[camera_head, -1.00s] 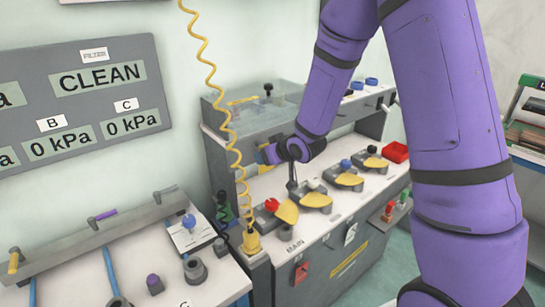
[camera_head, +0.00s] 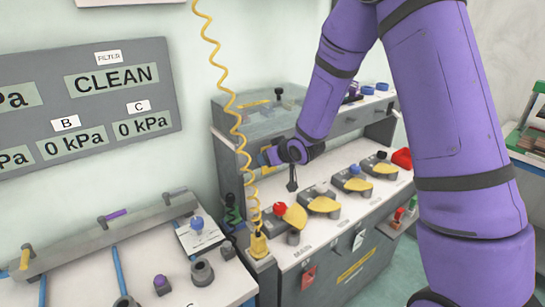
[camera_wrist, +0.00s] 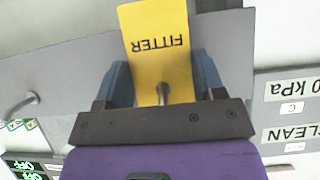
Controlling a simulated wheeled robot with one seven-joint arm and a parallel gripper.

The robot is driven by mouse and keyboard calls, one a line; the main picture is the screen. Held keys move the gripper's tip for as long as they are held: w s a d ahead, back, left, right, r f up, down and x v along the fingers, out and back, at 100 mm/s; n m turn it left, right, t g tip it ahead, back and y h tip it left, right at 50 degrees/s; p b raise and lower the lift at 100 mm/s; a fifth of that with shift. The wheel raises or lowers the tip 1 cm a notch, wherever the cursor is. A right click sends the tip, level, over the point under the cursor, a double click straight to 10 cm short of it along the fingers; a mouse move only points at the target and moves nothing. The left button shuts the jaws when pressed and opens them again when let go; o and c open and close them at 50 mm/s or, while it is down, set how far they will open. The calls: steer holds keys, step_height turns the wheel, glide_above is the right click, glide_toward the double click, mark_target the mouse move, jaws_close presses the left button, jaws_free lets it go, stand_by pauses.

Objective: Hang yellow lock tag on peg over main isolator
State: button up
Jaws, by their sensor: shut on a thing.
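My gripper (camera_wrist: 161,72) is shut on the yellow tag (camera_wrist: 158,25), which reads FITTER upside down in the wrist view. A metal peg (camera_wrist: 162,93) shows at the tag's end between the blue fingers; I cannot tell whether it passes through the tag. In the head view my gripper (camera_head: 268,157) is at the grey back panel of the bench, above the switch row, and the tag there is hard to make out. The main isolator, with a red knob (camera_head: 280,208) and yellow flap (camera_head: 295,217), sits at the row's left end by the label MAIN.
Another peg (camera_wrist: 22,104) stands out from the grey panel in the wrist view. A yellow coiled cord (camera_head: 236,120) hangs just left of my gripper. More switches with yellow flaps (camera_head: 324,205) run rightward, to a red box (camera_head: 402,158).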

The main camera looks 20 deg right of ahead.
stand_by(0.4)
steer(key=o, duration=0.9)
steer(key=s+d+r+m+h, duration=0.1)
steer(key=s+d+r, duration=0.2)
steer(key=s+r, duration=0.3)
steer(key=s+d+r+h, duration=0.1)
steer(key=s+d+r, duration=0.2)
steer(key=s+r, duration=0.3)
steer(key=s+r+m+g, duration=0.1)
steer(key=s+r, duration=0.3)
steer(key=s, duration=0.5)
steer(key=s+r+g+h, duration=0.1)
steer(key=s+r, duration=0.3)
steer(key=s, duration=0.5)
steer(key=s+d+r+m+g, duration=0.1)
steer(key=s+r+g, duration=0.2)
steer(key=s, duration=0.6)
steer(key=shift+d+r+m, duration=0.1)
steer(key=shift+r+m, duration=0.2)
steer(key=shift+r, duration=0.25)
steer(key=shift+w, duration=0.1)
